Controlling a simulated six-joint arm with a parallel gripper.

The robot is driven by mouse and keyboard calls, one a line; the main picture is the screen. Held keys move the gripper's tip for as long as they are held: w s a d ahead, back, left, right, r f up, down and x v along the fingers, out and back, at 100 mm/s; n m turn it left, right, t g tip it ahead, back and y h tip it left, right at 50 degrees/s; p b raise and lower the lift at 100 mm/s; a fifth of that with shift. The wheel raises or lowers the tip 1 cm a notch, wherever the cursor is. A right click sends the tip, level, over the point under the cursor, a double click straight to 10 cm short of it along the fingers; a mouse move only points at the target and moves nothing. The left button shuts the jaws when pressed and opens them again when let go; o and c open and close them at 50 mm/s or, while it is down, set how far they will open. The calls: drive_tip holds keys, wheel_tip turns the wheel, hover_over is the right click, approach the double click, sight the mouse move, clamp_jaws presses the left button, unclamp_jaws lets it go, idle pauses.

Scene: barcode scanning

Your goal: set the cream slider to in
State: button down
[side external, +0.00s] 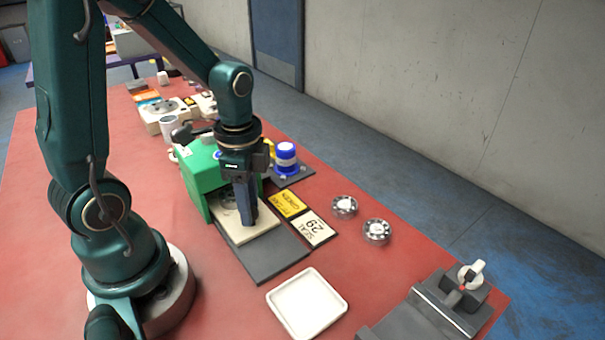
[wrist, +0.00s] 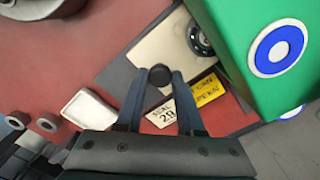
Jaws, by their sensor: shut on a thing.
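The cream slider (side external: 262,222) is a flat plate on a dark grey base (side external: 272,262), sticking out from the green housing (side external: 199,170). In the wrist view the cream slider (wrist: 150,50) carries a dark round knob (wrist: 160,75) near its outer end. My gripper (side external: 247,215) points down over the plate. In the wrist view its fingertips (wrist: 160,80) are shut on the knob, one on each side. A metal ring part (wrist: 200,40) lies on the plate close to the green housing (wrist: 245,40), which partly hides it.
A yellow label (side external: 287,204) and a white "SEAL 29" label (side external: 313,230) lie beside the base. A white tray (side external: 307,303), two ring parts (side external: 345,206) and a grey fixture (side external: 440,308) are nearer the front. A blue beacon (side external: 286,157) stands behind the labels.

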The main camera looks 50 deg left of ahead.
drive_tip(key=c, duration=0.5)
unclamp_jaws()
drive_tip(key=shift+c, duration=0.2)
drive_tip(key=shift+r, duration=2.55)
